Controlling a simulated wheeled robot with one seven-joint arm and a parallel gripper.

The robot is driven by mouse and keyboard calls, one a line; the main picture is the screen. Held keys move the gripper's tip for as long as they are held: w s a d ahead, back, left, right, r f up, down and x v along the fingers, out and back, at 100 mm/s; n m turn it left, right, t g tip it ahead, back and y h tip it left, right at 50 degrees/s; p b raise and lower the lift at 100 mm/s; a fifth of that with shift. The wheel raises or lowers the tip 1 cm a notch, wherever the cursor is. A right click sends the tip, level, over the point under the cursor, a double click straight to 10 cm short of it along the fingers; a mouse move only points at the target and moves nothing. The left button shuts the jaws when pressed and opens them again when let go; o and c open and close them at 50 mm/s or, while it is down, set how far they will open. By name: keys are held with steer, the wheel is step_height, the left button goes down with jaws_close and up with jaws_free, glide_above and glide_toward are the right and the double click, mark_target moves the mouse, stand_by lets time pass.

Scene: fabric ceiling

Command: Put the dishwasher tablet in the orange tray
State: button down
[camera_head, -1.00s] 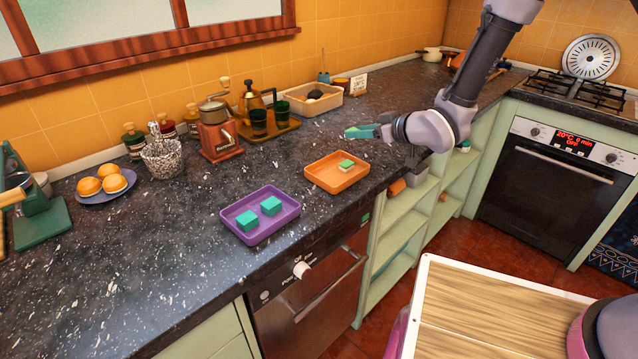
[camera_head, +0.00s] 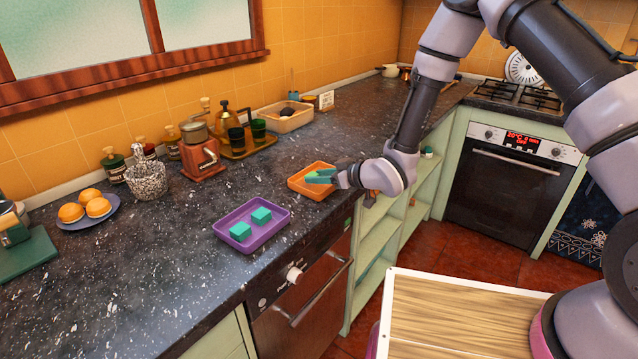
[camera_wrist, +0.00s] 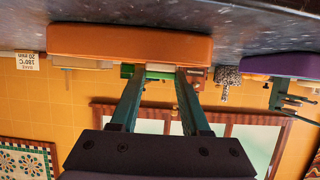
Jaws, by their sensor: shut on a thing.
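The orange tray (camera_head: 296,183) sits on the dark counter near its front edge. In the wrist view, which is upside down, its outer wall (camera_wrist: 130,42) spans the top. The dishwasher tablet, green with a pale layer, is at the tray, mostly covered by my fingers in the head view. In the wrist view a green and pale piece of the tablet (camera_wrist: 150,72) shows between my fingertips, just past the tray's rim. My gripper (camera_head: 316,176) reaches in level from the right, shut on the tablet. I cannot tell whether the tablet touches the tray floor.
A purple tray (camera_head: 223,234) with two teal blocks (camera_head: 261,215) lies to the left. Behind stand a red grinder (camera_head: 199,157), a tray with dark cups (camera_head: 237,139) and a tan bin (camera_head: 283,118). The counter to the right of the orange tray is clear.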

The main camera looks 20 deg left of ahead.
steer(key=shift+f, duration=1)
steer(key=c, duration=0.7)
jaws_free()
steer(key=shift+f, duration=0.15)
steer(key=shift+o, duration=0.2)
